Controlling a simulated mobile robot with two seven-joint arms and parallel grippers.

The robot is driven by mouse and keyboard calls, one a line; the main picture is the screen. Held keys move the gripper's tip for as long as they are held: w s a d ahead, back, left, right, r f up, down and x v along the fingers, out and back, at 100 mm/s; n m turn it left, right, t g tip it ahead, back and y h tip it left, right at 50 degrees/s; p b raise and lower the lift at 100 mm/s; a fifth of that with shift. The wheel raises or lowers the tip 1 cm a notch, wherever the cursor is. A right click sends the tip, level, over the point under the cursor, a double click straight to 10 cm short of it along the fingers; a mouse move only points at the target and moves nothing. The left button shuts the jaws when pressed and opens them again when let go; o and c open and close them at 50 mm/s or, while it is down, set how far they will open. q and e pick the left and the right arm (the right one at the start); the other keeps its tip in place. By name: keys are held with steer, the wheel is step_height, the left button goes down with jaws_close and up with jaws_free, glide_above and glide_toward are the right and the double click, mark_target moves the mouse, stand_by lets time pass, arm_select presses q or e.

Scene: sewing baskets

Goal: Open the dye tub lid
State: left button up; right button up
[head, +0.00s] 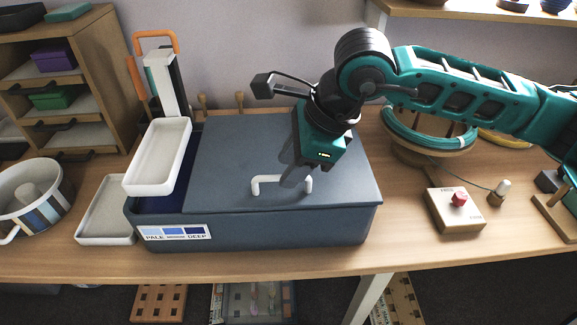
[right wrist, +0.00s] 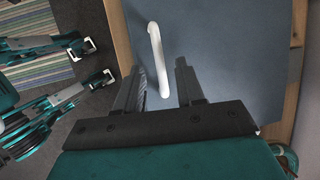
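The dye tub (head: 260,238) is a slate-blue box on the table with a "PALE / DEEP" label at its front left. Its flat lid (head: 235,150) lies down over the middle and right part. A white bar handle (head: 282,180) stands near the lid's front edge; it also shows in the right wrist view (right wrist: 156,55). My right gripper (head: 298,180) points down at the handle. In the right wrist view its fingers (right wrist: 160,88) are apart, with the near end of the handle appearing between them; contact cannot be told.
A white tray (head: 158,158) sits over the tub's left end, beside the lid. A shallow tray (head: 108,212) and a striped pot (head: 35,195) are further left. A button box (head: 455,212) and a teal coil (head: 430,128) are right of the tub.

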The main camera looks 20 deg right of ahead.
steer(key=shift+w+a+f, duration=0.2)
steer(key=shift+a+f, duration=0.05)
steer(key=shift+f, duration=0.4)
steer(key=shift+c, duration=0.5)
jaws_close()
